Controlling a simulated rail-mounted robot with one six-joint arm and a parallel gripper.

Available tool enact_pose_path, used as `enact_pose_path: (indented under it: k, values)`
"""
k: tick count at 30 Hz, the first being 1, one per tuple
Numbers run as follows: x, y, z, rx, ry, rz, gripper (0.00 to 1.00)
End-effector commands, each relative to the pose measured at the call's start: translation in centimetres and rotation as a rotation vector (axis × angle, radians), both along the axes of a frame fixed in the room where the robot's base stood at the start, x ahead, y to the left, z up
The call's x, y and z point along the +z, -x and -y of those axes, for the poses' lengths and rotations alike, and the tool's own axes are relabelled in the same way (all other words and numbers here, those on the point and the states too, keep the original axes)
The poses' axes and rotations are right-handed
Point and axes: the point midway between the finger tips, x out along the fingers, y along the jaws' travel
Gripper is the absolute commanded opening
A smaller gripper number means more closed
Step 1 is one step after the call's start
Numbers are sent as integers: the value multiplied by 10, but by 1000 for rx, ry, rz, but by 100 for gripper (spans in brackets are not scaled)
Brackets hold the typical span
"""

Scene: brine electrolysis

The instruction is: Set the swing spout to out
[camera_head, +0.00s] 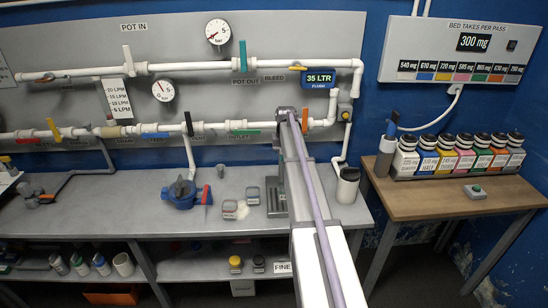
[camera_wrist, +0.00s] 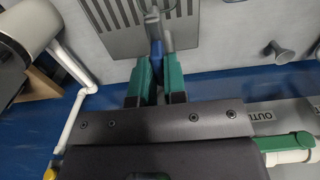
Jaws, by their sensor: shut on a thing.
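In the wrist view, my gripper (camera_wrist: 158,68) has two green fingers closed around a blue grip piece (camera_wrist: 157,50). A blurred grey metal piece beyond it, seemingly the swing spout (camera_wrist: 153,28), lies over a slotted grey drain plate (camera_wrist: 115,22). Which way the spout is set, I cannot tell. In the head view, my arm reaches to the pipework and hides the gripper and spout. The drain plate (camera_head: 277,197) shows beside the arm on the bench.
A grey bench (camera_head: 120,215) carries a blue device (camera_head: 181,195) and small boxes left of the arm. A white-and-black container (camera_head: 347,186) stands close right of it. White pipes (camera_head: 200,67) with coloured valve handles run behind. A wooden table (camera_head: 430,200) with several bottles stands right.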

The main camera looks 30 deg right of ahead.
Motion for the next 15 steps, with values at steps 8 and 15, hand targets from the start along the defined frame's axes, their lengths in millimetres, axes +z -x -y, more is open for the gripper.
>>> enact_pose_path:
  k: [8, 15]
  values:
    - [0, 2, 3, -18, -1, 0, 0]
    - [0, 2, 3, -17, -1, 0, 19]
